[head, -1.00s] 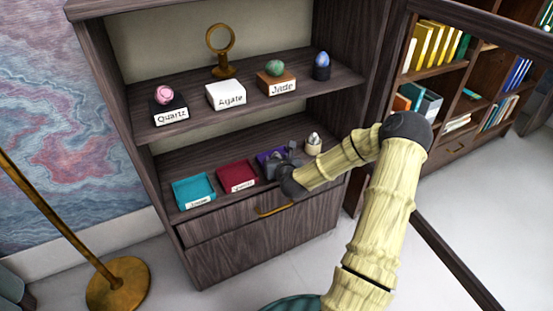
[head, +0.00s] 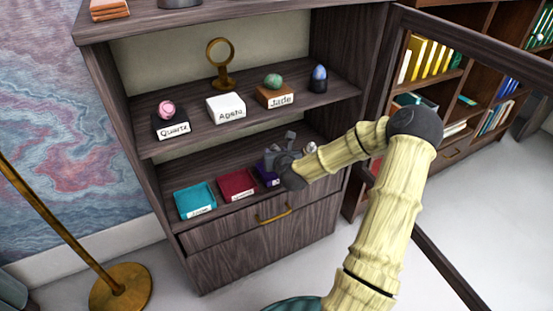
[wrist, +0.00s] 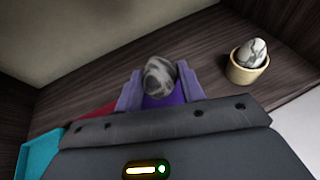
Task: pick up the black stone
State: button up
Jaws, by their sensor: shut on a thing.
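A dark grey stone with pale streaks (wrist: 159,72), egg-like in shape, sits between the two fingers of my gripper (wrist: 160,88) in the wrist view. My gripper is shut on it. In the head view my gripper (head: 280,148) is at the lower shelf, over the purple tray (head: 267,176); the stone is hard to make out there. The purple tray also shows below the stone in the wrist view (wrist: 160,101). I cannot tell whether the stone is clear of the tray.
A white marbled egg stands in a small cream cup (wrist: 242,76) to the right. Red (head: 237,185) and teal (head: 194,201) trays are to the left. The upper shelf (head: 195,128) holds stones on labelled blocks. An open door frame (head: 470,55) is at the right.

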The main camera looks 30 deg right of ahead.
notch_tip(320, 180, up, 3)
jog(key=shift+f+p, duration=0.15)
jog(key=shift+p, duration=0.15)
jog(key=shift+f, duration=0.1)
dwell(0.3)
